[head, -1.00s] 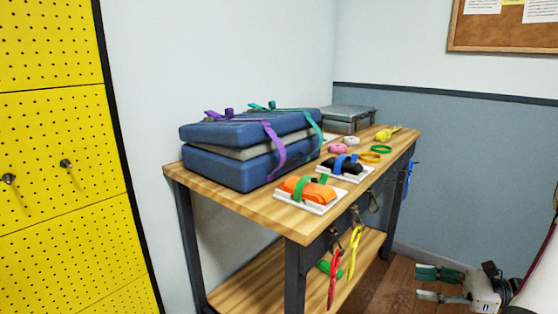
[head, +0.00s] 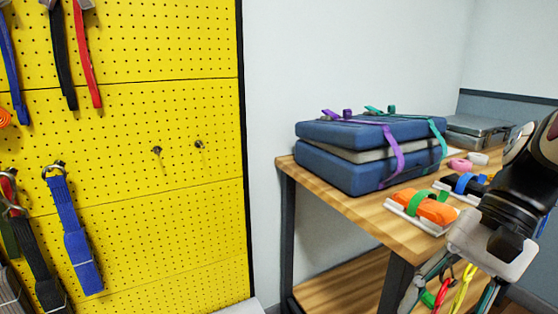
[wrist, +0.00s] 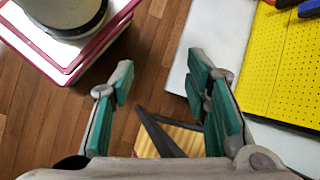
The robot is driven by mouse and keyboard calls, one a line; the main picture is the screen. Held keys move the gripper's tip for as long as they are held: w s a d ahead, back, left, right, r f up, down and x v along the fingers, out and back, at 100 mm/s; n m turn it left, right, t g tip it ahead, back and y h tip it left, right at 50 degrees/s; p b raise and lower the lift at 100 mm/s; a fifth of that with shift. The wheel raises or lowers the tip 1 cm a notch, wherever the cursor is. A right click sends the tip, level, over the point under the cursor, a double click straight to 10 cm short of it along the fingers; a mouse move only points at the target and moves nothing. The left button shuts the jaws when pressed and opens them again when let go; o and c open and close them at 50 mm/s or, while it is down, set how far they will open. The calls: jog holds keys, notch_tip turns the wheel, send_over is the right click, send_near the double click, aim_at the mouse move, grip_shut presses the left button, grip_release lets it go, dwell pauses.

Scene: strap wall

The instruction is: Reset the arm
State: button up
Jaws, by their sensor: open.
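My gripper (wrist: 160,98) is open and empty in the wrist view, its green-padded fingers apart over the wooden floor. In the head view my gripper (head: 450,295) hangs at the lower right, in front of the workbench's near end, pointing down. Its fingertips are partly cut off by the bottom edge. My arm comes in from the right edge and hides part of the bench.
The wooden workbench (head: 345,202) carries a strapped blue case (head: 345,175), an orange strap bundle (head: 432,208) and a grey metal case (head: 478,130). Straps hang below its top. A yellow pegboard (head: 150,120) with hanging straps (head: 75,235) stands left. Wooden floor (wrist: 165,50) shows below.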

jog(key=s+a+n+t+h, duration=0.1)
jog(key=s+a+n+h, duration=0.15)
jog(key=s+n, duration=0.3)
jog(key=s+a+n+t+h, duration=0.1)
jog(key=s+a+n+h, duration=0.1)
jog(key=s+n+h, duration=0.3)
notch_tip(320, 180, up, 28)
jog(key=s+d+m+t+y+p, duration=0.1)
jog(key=t+p, duration=0.3)
jog(key=p, duration=2.2)
jog(key=shift+p, duration=0.3)
jog(key=shift+f+m, duration=0.1)
jog(key=shift+m, duration=0.15)
